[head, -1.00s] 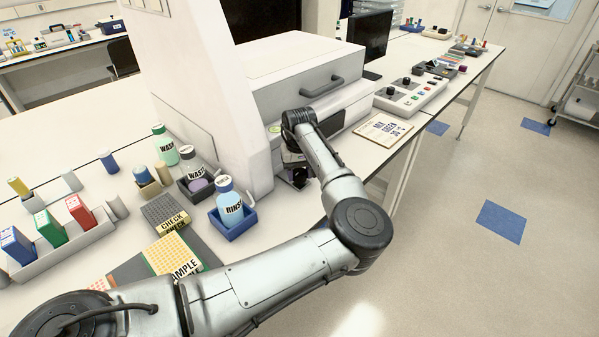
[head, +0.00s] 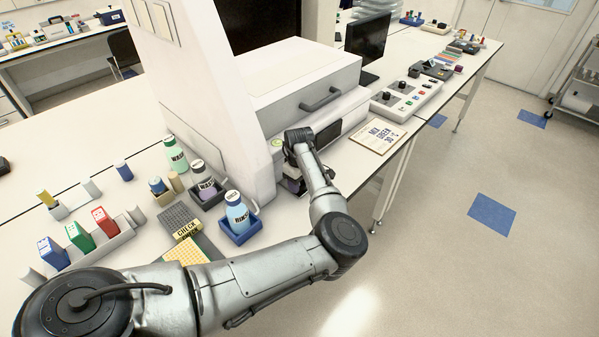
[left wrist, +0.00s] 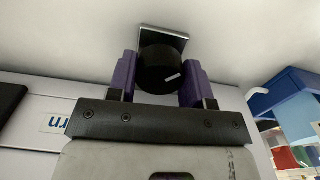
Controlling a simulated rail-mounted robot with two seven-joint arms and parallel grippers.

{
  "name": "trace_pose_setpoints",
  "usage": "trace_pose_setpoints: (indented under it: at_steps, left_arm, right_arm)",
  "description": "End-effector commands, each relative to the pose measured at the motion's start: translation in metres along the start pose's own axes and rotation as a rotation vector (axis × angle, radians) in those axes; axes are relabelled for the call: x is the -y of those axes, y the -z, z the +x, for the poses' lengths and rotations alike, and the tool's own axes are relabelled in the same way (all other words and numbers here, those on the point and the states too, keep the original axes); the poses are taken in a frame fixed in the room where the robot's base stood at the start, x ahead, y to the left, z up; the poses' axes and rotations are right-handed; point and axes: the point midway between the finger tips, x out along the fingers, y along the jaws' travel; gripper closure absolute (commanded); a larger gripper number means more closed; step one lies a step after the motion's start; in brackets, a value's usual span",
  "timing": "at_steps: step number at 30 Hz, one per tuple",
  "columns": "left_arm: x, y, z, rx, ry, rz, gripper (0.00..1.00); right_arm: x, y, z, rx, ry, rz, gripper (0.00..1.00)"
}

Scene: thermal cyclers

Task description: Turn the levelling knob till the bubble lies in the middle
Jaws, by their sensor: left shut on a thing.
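The black levelling knob (left wrist: 155,72) with a white pointer mark shows in the left wrist view, in front of a small metal plate under the white machine (head: 258,150). The purple fingers of my left gripper (left wrist: 160,80) stand on either side of the knob and are shut on it. The pointer mark slants toward the right finger. In the head view my left wrist (head: 300,145) is at the machine's front corner and hides the knob. A small round green bubble level (head: 276,142) sits on the machine's ledge; the bubble's place in it is too small to tell. My right gripper is not in view.
The floor in front of the bench is open.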

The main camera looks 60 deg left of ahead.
Motion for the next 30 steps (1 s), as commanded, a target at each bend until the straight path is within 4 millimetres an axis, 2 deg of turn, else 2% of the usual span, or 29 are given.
trace_pose_setpoints:
  at_steps: [1, 12, 30]
  left_arm:
    - [0.001, 0.001, -0.006, -0.002, 0.002, -0.045, 0.78]
    - [0.0, 0.001, -0.004, -0.001, 0.001, -0.396, 0.78]
    - [0.0, 0.001, -0.002, -0.001, 0.0, -0.948, 0.78]
  right_arm:
    - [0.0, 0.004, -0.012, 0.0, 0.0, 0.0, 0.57]
    - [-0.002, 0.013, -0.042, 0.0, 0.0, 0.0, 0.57]
    - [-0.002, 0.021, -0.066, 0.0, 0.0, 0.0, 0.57]
